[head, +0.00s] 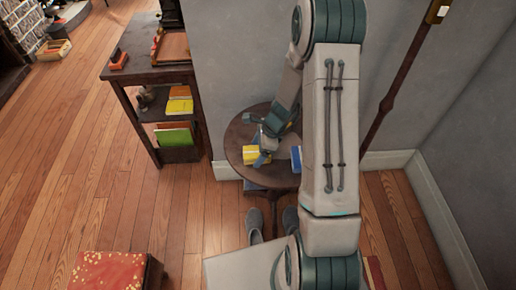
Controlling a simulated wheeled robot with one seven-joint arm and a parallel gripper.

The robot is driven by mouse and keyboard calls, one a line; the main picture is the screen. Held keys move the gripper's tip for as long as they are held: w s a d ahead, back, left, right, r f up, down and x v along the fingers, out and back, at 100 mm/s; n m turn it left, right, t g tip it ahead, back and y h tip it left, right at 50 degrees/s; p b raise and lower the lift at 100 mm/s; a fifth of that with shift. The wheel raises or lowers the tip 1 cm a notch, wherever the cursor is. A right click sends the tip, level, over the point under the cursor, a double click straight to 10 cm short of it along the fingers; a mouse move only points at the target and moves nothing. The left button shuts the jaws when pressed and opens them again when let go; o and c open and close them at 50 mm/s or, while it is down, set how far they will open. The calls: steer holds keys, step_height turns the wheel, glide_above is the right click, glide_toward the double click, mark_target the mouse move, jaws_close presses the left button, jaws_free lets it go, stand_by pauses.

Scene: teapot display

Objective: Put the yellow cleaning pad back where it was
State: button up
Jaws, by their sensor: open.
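The yellow cleaning pad (250,154) lies at the left part of a small round dark wooden table (236,137). My gripper (262,150) is over the table, open, with its fingers right beside the right end of the pad. I cannot tell whether the fingers touch the pad or stand around part of it. My arm comes down from above right and hides the right part of the table.
A blue and white object (296,158) is on the table, right of my gripper. A wooden shelf (140,62) with books stands at the left. Grey boots (255,222) stand below the table. A red-topped box (112,272) is at the front left. Floor between is clear.

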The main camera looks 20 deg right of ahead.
steer(key=shift+r, duration=0.35)
steer(key=w+p+v, duration=0.1)
steer(key=p+v, duration=0.1)
steer(key=v, duration=0.9)
steer(key=s+a+r+n+h, duration=0.2)
steer(key=s+r+n, duration=0.6)
steer(key=s+n, duration=0.2)
steer(key=s+a+r+n+t+h, duration=0.1)
steer(key=s+a+r+n+h, duration=0.1)
steer(key=s+r+n, duration=0.7)
steer(key=shift+s+a+r+n, duration=0.2)
steer(key=shift+s+a+n, duration=0.25)
steer(key=shift+n, duration=0.15)
steer(key=shift+r, duration=0.1)
step_height(320, 180, up, 7)
steer(key=t+p, duration=0.1)
steer(key=p, duration=0.5)
steer(key=shift+r+p, duration=0.15)
steer(key=shift+p, duration=0.15)
steer(key=shift+w+d, duration=0.1)
steer(key=shift+d, duration=0.05)
